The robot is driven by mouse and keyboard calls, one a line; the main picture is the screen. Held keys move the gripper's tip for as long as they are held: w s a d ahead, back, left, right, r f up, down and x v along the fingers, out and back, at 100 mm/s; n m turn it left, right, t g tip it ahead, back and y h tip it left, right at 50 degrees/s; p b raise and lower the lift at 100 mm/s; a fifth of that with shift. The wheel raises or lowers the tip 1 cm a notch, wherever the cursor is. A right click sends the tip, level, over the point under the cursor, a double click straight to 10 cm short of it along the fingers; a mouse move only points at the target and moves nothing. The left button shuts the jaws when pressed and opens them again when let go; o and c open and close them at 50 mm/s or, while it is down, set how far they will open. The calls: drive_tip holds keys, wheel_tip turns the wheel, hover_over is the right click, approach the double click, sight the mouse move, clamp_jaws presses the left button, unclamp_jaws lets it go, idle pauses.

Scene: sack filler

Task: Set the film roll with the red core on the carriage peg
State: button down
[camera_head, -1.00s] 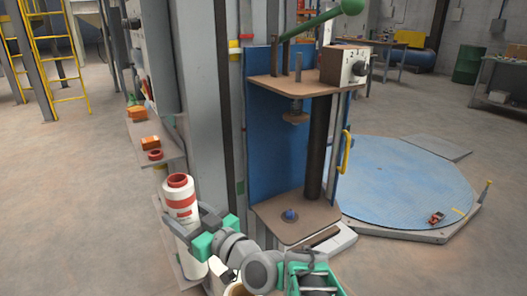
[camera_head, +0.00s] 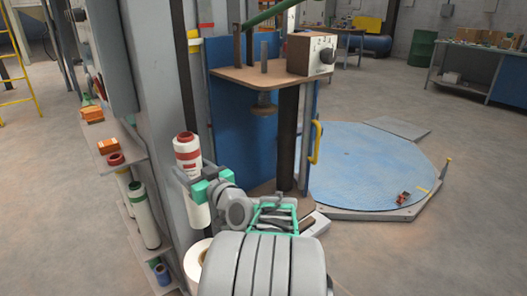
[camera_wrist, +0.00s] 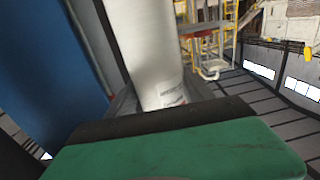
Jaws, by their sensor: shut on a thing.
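The film roll with the red core (camera_head: 188,150) is white with a red band and stands about upright in my gripper (camera_head: 198,187), left of the wrapping carriage. My gripper is shut around its side. In the wrist view the white roll (camera_wrist: 152,50) rises behind the green finger (camera_wrist: 180,150). My arm hides most of the lower plate and the carriage peg.
A large white roll (camera_head: 196,262) is low by the column. A yellow handle (camera_head: 316,143) and blue turntable (camera_head: 365,170) are at right.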

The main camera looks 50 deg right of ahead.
drive_tip(key=s+d+m+g+h, duration=0.1)
drive_tip(key=s+d+m+h, duration=0.1)
drive_tip(key=d, duration=0.8)
drive_tip(key=s+d+m+g+h, duration=0.1)
drive_tip(key=s+d+m+h, duration=0.1)
drive_tip(key=s+d+h, duration=0.2)
drive_tip(key=s+d, duration=0.3)
drive_tip(key=d, duration=0.4)
drive_tip(key=shift+s+f, duration=0.15)
drive_tip(key=shift+s, duration=0.1)
drive_tip(key=shift+a+f+b, duration=0.1)
drive_tip(key=shift+b, duration=0.3)
drive_tip(key=shift+b, duration=0.4)
